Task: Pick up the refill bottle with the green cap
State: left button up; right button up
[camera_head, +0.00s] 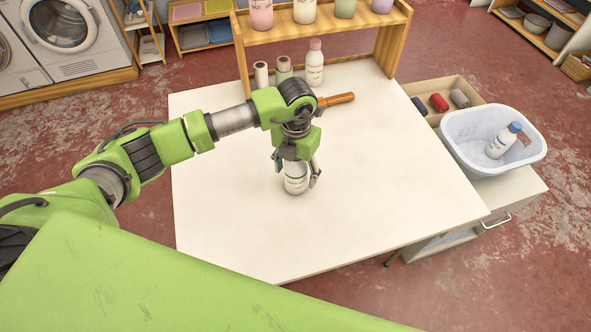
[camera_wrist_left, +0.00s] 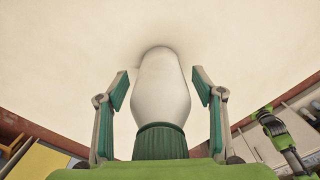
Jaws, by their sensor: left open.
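The refill bottle is white with a dark green cap (camera_wrist_left: 160,141) and stands upright on the cream table (camera_head: 385,195). In the head view only its lower white body (camera_head: 296,181) shows; its cap is hidden behind my left gripper. My left gripper (camera_head: 297,183) is above and around the bottle, pointing down. In the left wrist view the open fingers (camera_wrist_left: 163,90) stand on either side of the bottle (camera_wrist_left: 160,90), with gaps between the pads and the bottle. My right gripper is not seen in the head view.
A white bottle with a pink cap (camera_head: 314,66), two rolls (camera_head: 284,68) and an orange-handled tool (camera_head: 337,99) are at the table's back, by a wooden shelf (camera_head: 325,26). A white basin (camera_head: 465,125) with a blue-capped bottle (camera_head: 503,141) stands right. The table's front is clear.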

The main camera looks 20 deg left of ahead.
pick_arm(q)
jog(key=c, duration=1.2)
jog(key=shift+r, duration=0.15)
